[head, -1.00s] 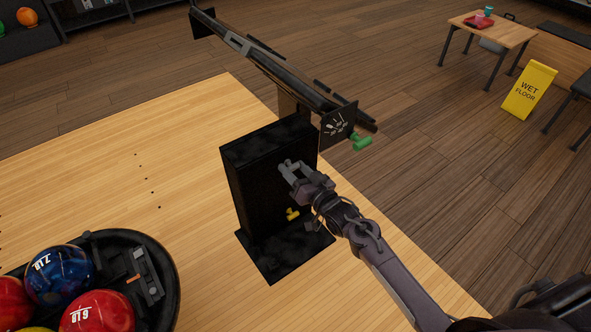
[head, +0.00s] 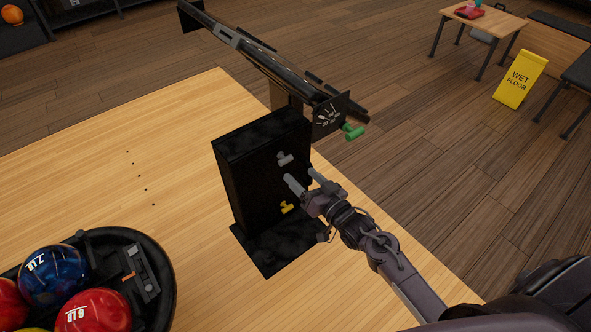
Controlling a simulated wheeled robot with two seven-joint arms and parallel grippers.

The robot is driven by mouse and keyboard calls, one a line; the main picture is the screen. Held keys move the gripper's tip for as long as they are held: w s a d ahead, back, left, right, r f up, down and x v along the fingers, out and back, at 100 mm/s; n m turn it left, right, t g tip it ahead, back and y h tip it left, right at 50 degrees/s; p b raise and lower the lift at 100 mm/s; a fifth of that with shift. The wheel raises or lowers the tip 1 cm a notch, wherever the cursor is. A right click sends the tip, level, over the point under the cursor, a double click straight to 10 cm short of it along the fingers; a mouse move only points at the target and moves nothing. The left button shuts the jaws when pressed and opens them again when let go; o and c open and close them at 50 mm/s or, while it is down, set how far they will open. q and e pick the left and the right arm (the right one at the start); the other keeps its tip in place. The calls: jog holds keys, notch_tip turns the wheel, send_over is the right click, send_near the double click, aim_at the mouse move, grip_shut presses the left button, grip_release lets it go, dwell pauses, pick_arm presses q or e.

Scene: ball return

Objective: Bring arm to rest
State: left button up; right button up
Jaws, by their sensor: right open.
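My right gripper (head: 304,182) is open and empty in the head view. Its fingers point up and left, in front of the black box-shaped stand (head: 262,170). A grey T-shaped handle (head: 285,159) on the stand's face is just beyond the fingertips and looks clear of them. A yellow handle (head: 287,207) sits lower on the same face, left of the gripper. My right arm reaches in from the lower right. My left gripper is not in view.
A dark rail (head: 270,62) with a green handle (head: 354,132) stands behind the black stand. A round ball return (head: 165,275) with several bowling balls is at the lower left. A yellow wet floor sign (head: 520,79) and a wooden table (head: 484,24) are at the upper right. The floor between is clear.

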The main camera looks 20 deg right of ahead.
jog(key=shift+s+d, duration=0.15)
jog(key=shift+s, duration=0.25)
jog(key=s+d+f+g+h, duration=0.15)
jog(key=s+f+g, duration=0.35)
jog(key=f, duration=0.9)
jog(key=s+f+g+h, duration=0.2)
jog(key=s+f, duration=0.5)
jog(key=f, duration=0.6)
jog(key=s+f+n+g, duration=0.1)
jog(key=s+f+g, duration=0.2)
jog(key=s+f, duration=0.3)
jog(key=s+f+n+g+h, duration=0.1)
jog(key=s+f+g, duration=0.2)
jog(key=s, duration=1.2)
jog(key=s+f+n+g+h, duration=0.1)
jog(key=s+f+g, duration=0.2)
jog(key=s+f, duration=0.6)
jog(key=shift+s+d+f+n, duration=0.15)
jog(key=shift+s+d+n, duration=0.2)
jog(key=shift+s, duration=0.35)
